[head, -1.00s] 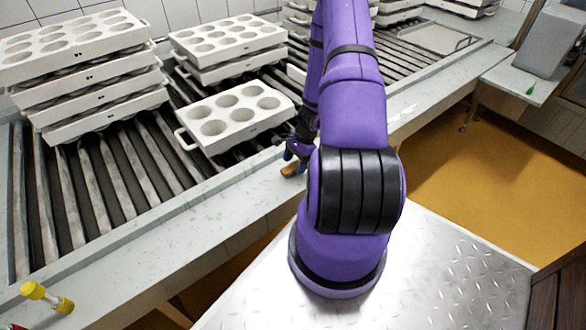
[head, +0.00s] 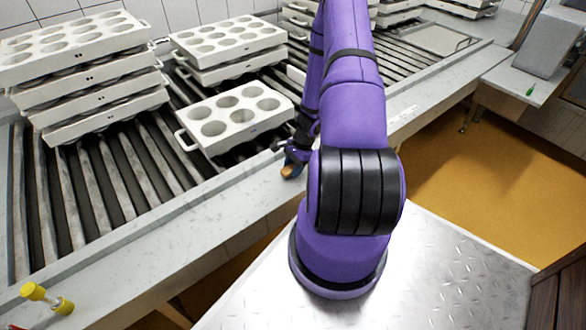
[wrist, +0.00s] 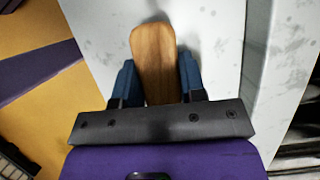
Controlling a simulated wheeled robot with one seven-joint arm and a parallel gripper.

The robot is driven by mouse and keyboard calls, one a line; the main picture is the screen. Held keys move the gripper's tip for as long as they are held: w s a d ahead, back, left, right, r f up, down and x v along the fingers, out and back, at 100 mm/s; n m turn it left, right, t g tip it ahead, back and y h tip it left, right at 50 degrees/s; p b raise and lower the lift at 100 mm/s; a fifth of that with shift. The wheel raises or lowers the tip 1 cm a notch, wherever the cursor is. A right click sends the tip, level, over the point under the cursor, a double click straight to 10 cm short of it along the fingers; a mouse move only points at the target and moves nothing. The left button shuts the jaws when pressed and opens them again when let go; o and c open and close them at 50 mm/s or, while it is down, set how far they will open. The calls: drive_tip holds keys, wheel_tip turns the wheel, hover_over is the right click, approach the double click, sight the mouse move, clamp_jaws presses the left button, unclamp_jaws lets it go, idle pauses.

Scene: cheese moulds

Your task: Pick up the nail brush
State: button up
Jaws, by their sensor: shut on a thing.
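The nail brush (wrist: 153,55) has a brown wooden body and lies between the blue fingers of my gripper (wrist: 155,82) in the wrist view. The fingers are shut on its sides. The counter's pale surface (wrist: 210,28) is behind it. In the head view a small part of the brown brush (head: 288,171) shows at my gripper (head: 291,160), over the front ledge of the counter. My arm hides much of the gripper there. Whether the brush touches the ledge I cannot tell.
A white mould tray (head: 205,145) lies on the roller rack (head: 130,175) just behind my gripper. Stacked moulds (head: 100,100) stand at the back left. A yellow-capped object (head: 47,298) lies on the near left ledge. The ledge between is clear.

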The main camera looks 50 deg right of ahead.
drive_tip(key=shift+r, duration=0.1)
drive_tip(key=shift+r, duration=1.25)
drive_tip(key=s+d+r, duration=0.1)
drive_tip(key=s+d, duration=0.1)
drive_tip(key=s, duration=0.5)
drive_tip(key=s+d+r, duration=0.1)
drive_tip(key=s+d, duration=0.1)
drive_tip(key=s, duration=0.6)
drive_tip(key=shift+s+d+r, duration=0.15)
drive_tip(key=shift+d, duration=0.15)
drive_tip(key=shift+o, duration=0.5)
